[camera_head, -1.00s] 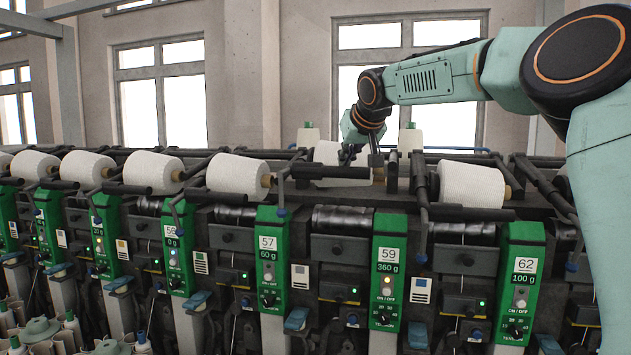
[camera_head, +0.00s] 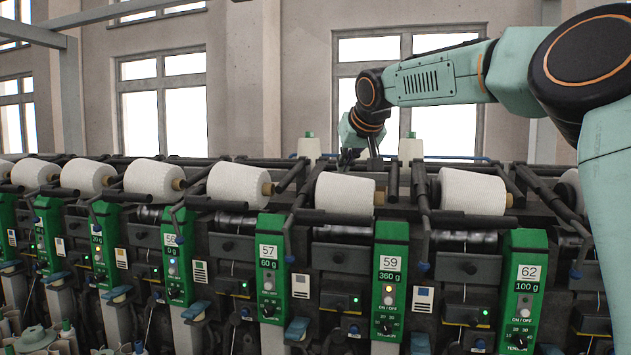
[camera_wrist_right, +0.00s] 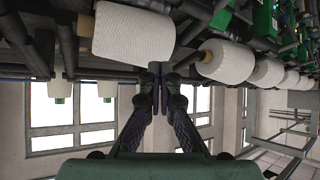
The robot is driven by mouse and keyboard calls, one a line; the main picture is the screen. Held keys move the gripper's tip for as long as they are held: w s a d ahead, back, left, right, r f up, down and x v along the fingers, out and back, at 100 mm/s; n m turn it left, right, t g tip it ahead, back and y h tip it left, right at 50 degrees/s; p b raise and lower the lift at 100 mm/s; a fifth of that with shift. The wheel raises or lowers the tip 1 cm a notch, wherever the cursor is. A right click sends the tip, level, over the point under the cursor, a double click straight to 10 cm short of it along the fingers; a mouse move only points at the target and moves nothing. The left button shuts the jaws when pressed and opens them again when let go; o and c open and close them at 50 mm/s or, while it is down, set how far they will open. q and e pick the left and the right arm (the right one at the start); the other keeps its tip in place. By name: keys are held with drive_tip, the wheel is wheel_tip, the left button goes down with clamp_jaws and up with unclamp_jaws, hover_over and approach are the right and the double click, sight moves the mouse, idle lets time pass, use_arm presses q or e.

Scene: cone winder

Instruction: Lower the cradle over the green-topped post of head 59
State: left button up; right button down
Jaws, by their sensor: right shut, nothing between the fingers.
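The green-topped post of head 59 (camera_head: 392,250) stands right of centre in the head view, with "59" and "360 g" on its front. The cradle (camera_head: 335,217) shows as a dark bar low in front of a white cone (camera_head: 345,193), just left of the post's top. Whether it touches the post, I cannot tell. My right gripper (camera_head: 360,158) is behind and above that cone, its tips partly hidden. In the right wrist view its fingers (camera_wrist_right: 160,72) are together with nothing between them, between two white cones. My left gripper is not in view.
Another white cone (camera_head: 472,190) lies to the right, close to dark upright levers (camera_head: 420,190). Posts 57 (camera_head: 270,265) and 62 (camera_head: 523,285) flank head 59. Dark rails and arms crowd the machine top.

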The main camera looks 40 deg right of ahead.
drive_tip(key=r, duration=0.1)
drive_tip(key=s+a+r, duration=0.1)
drive_tip(key=r+p, duration=0.1)
drive_tip(key=r, duration=0.1)
drive_tip(key=shift+s+a, duration=0.2)
drive_tip(key=shift+a, duration=0.15)
drive_tip(key=shift+w+d+f, duration=0.1)
idle(0.5)
